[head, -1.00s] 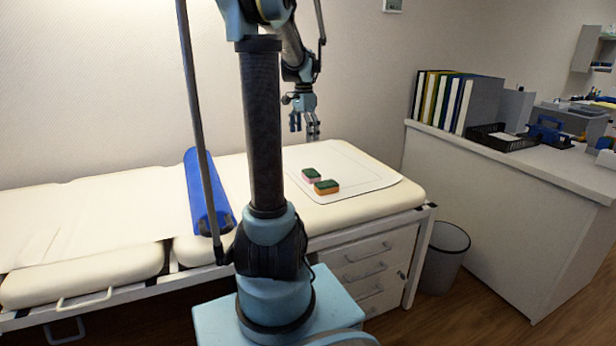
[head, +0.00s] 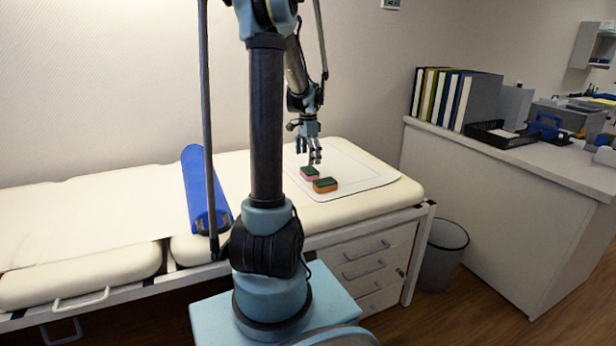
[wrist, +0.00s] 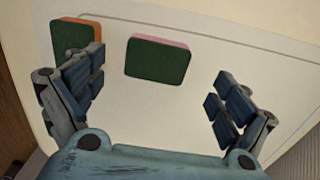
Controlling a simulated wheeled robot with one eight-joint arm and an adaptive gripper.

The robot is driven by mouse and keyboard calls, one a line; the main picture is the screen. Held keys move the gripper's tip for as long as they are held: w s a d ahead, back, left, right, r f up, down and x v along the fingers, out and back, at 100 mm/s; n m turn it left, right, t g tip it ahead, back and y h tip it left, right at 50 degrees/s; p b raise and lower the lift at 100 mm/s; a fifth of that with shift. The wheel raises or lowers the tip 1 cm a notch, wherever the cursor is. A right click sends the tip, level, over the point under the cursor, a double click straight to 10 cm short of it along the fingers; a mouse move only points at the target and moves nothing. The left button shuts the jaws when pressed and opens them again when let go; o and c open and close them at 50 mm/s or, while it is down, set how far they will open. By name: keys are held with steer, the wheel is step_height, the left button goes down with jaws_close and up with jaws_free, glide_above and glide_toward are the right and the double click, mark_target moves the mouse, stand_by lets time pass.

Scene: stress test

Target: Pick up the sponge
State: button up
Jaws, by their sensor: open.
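Two sponges with green tops lie close together on a white mat (head: 368,177) on the examination couch. The pink-sided sponge (head: 309,173) is the farther one in the head view. The orange-sided sponge (head: 326,186) is nearer and to its right. My gripper (head: 309,158) is open and empty, just above the sponges and pointing down. In the wrist view, the pink-sided sponge (wrist: 158,58) lies ahead, between the spread fingers (wrist: 150,98). The orange-sided sponge (wrist: 76,36) is at upper left, partly hidden by the left finger.
A blue bolster (head: 205,190) lies across the couch (head: 90,200) left of my arm. A counter (head: 500,165) with binders (head: 440,98) and a black tray (head: 500,134) stands at right. A bin (head: 442,255) is on the floor. The mat's right side is clear.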

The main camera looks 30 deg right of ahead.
mark_target(309, 170)
steer(key=shift+s+d+f, duration=0.1)
steer(key=shift+d+f, duration=0.1)
steer(key=shift+f, duration=1.4)
steer(key=shift+s+d+f, duration=0.1)
steer(key=shift+d+f, duration=0.05)
steer(key=shift+f, duration=1.4)
steer(key=shift+w, duration=0.1)
steer(key=c, duration=0.8)
